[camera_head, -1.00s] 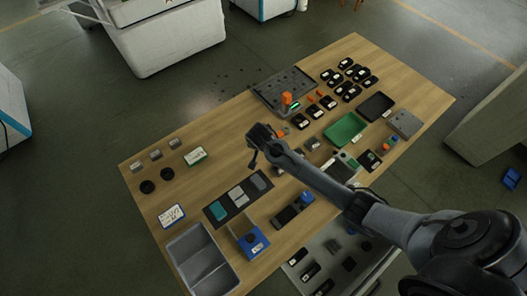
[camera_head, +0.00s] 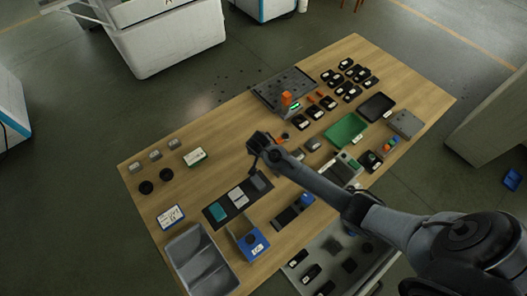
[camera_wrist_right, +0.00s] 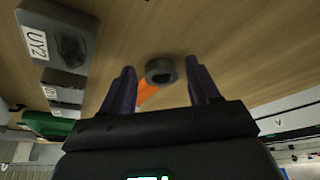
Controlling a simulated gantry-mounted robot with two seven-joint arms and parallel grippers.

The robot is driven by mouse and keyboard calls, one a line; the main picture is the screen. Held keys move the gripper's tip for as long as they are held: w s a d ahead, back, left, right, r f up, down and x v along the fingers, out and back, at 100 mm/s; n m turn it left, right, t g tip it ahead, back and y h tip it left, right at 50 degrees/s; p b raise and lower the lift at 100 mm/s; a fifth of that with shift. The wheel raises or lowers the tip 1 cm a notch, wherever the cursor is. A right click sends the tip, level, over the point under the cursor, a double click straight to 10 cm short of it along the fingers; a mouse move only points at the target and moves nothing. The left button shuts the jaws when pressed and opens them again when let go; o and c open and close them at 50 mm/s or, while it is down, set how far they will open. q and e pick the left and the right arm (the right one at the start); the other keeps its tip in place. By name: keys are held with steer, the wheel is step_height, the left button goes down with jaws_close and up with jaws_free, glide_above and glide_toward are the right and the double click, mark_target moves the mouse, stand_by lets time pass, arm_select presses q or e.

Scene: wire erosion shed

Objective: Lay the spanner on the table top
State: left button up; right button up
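The table top (camera_head: 228,130) is light wood. My right gripper (camera_head: 258,150) is above its middle, near the dark mat with pale blocks. In the right wrist view my right gripper (camera_wrist_right: 161,88) has its two fingers apart, with wood showing between them. A dark round piece (camera_wrist_right: 160,70) with an orange part (camera_wrist_right: 147,92) shows between and beyond the fingertips; I see no contact with them. I cannot make out a spanner in either view. My left gripper is not in view.
A dark mat (camera_head: 225,211), a blue-fronted bin (camera_head: 248,240) and a grey divided tray (camera_head: 184,246) are at the near left. A green tray (camera_head: 345,130) and several black items are at the right. A block labelled UY2 (camera_wrist_right: 58,43) is beside my gripper. Bare wood lies left of it.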

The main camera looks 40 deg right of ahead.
steer(key=shift+o, duration=0.5)
steer(key=shift+r, duration=0.25)
steer(key=p+v, duration=0.2)
steer(key=v, duration=0.9)
steer(key=s+a+r+n+y, duration=0.1)
steer(key=s+a+n, duration=0.2)
steer(key=s, duration=0.5)
steer(key=s+a+r+n+y, duration=0.1)
steer(key=s+a+r+n, duration=0.1)
steer(key=s+n, duration=0.3)
steer(key=s+a+r+n+y, duration=0.1)
steer(key=s+a+n, duration=0.3)
steer(key=s, duration=0.7)
steer(key=shift+r+t+y, duration=0.35)
steer(key=shift+t+y, duration=0.05)
steer(key=shift+s, duration=0.15)
